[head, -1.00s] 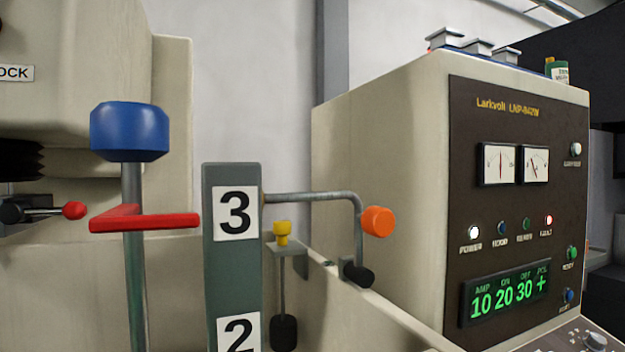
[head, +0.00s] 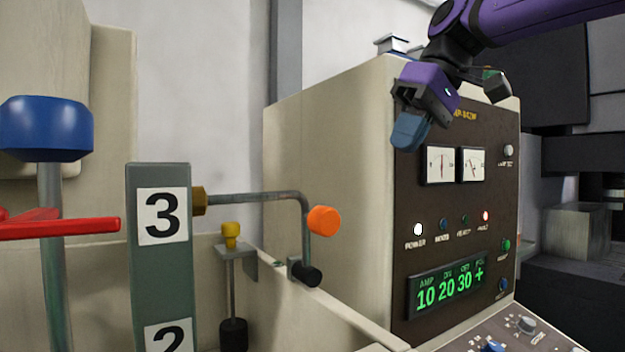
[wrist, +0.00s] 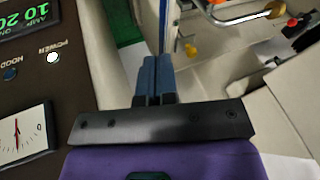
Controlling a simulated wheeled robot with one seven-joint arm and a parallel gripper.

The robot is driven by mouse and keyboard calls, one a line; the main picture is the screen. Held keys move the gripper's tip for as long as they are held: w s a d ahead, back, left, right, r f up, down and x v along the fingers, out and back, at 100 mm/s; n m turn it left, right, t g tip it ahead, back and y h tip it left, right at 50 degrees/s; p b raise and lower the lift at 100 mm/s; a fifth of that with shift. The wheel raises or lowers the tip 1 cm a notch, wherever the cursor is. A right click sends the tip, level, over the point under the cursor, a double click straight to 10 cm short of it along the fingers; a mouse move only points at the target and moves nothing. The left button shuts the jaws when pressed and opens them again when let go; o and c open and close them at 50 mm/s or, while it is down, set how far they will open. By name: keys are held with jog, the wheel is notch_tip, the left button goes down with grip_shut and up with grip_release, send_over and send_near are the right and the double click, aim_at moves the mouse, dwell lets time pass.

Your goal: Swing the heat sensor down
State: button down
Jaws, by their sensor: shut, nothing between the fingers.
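A bent metal arm (head: 262,196), which looks like the swinging heat sensor, runs sideways from a brass pivot (head: 199,201) on the post marked 3 and 2. It bends down near an orange knob (head: 324,221), with a black tip (head: 307,274) below. The bent arm also shows at the top of the wrist view (wrist: 238,18). My gripper (head: 410,132) is shut and empty, in front of the control cabinet's upper left, above and right of the orange knob. Its shut fingers show in the wrist view (wrist: 157,62), apart from the bent arm.
A yellow-capped rod (head: 231,236) with a black bulb stands in a bracket beside the post. A red lever (head: 70,228) and blue knob (head: 45,128) are at left. The control cabinet (head: 330,150) is at right. A tank wall (head: 335,310) runs below the orange knob.

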jog(key=w+a+r+n+g, duration=0.1)
jog(key=w+a+r+n, duration=0.1)
jog(key=a, duration=0.4)
jog(key=shift+r+n+g+y, duration=0.4)
jog(key=shift+r, duration=0.3)
jog(key=s+r+x, duration=0.1)
jog(key=s+x, duration=0.1)
jog(key=x, duration=1)
jog(key=shift+s+a+f, duration=0.25)
jog(key=shift+s+a, duration=0.2)
jog(key=shift+a, duration=0.1)
